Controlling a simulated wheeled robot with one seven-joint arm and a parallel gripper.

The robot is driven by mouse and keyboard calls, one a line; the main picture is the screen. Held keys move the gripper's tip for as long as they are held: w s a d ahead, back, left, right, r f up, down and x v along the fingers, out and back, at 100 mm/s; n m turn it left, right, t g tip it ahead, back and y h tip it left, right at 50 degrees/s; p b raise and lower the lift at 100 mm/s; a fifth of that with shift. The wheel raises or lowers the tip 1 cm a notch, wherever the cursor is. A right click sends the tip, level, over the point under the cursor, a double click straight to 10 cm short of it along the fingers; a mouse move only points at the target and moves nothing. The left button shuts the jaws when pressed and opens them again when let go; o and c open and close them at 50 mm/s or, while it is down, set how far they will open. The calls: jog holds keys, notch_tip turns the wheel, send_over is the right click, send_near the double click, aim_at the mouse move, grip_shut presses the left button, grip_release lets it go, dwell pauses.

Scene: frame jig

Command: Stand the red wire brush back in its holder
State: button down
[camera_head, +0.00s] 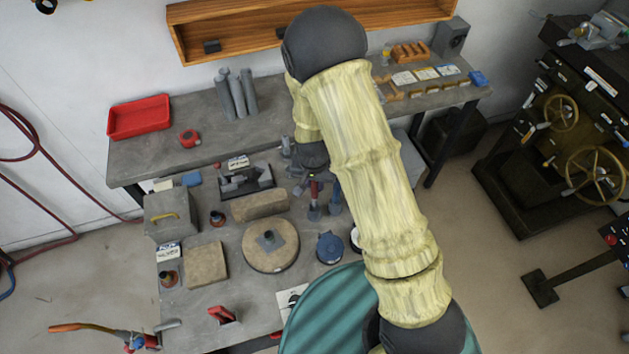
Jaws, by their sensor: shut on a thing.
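My gripper (313,176) is over the bench, left of my pale arm, and partly hidden by it. It is shut on a slim red thing, which I take for the red wire brush (314,190); it hangs roughly upright between the jaws, and its lower end is hard to make out. Small grey-blue upright parts stand right by it. I cannot tell which thing is the brush's holder, or whether the brush touches anything.
On the grey bench (210,290) are a round wooden disc (270,258), a tan block (206,265), a grey box (171,215) and a blue round thing (329,247). Behind, a raised shelf bears a red tray (139,117) and grey cylinders (236,95). My arm hides the bench's right part.

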aim_at(315, 193)
jog(key=shift+f+b, duration=0.85)
jog(key=shift+f, duration=0.4)
jog(key=shift+f+b, duration=0.75)
jog(key=shift+f, duration=0.3)
jog(key=shift+f+b, duration=0.55)
jog(key=shift+f, duration=0.05)
